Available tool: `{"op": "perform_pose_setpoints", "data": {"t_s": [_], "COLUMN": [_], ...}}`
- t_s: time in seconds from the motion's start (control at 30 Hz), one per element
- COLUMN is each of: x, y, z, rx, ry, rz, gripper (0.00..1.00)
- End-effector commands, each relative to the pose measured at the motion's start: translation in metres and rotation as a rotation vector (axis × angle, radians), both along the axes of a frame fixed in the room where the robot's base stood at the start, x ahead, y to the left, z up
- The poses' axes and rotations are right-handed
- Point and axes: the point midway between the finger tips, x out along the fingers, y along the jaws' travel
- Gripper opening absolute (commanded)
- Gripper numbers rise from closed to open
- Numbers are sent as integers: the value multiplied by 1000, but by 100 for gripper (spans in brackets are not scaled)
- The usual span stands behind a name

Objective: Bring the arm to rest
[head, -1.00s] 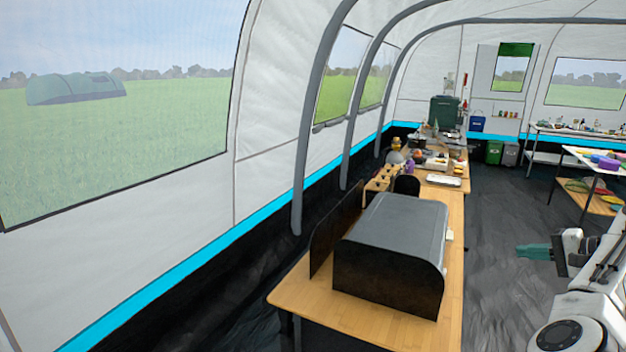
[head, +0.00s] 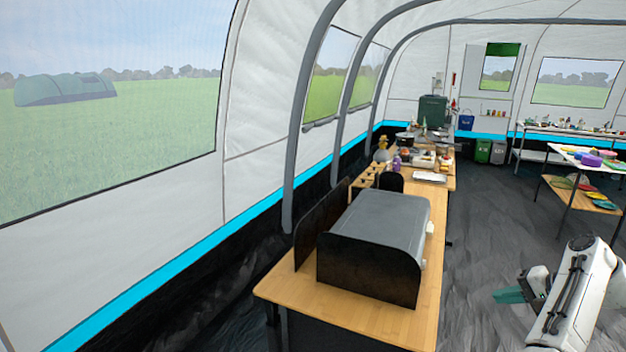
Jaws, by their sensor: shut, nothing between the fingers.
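My gripper (head: 509,296) shows at the lower right of the head view, with teal fingers pointing left. It is shut and empty, held over the dark floor to the right of the wooden table (head: 290,291). My white arm runs from it to the right and down, folded close, and its lower part is cut off by the frame edge. The gripper is apart from the table and touches nothing that I can see.
A grey stove with a black windshield (head: 368,271) stands on the near table. Several kitchen items and a tray (head: 429,177) lie farther back. A white table (head: 590,158) with a lower shelf is at the right. The dark floor (head: 490,215) between the tables is clear.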

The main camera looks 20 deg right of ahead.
Motion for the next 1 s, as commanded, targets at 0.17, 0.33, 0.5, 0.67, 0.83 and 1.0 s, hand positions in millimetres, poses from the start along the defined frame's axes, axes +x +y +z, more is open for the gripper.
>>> {"op": "perform_pose_setpoints", "data": {"t_s": [0.17, 0.33, 0.5, 0.67, 0.83, 1.0], "x": [-20, -50, -84, -122, -170, -219], "y": [42, 99, 160, 222, 286, 341], "z": [-53, -104, -140, -164, -178, -179], "rx": [-103, -249, -392, -516, -630, -709], "ry": [143, 298, 417, 494, 537, 545], "rz": [77, 214, 383, 564, 771, 961], "gripper": [0, 0, 0, 0, 0, 0]}}
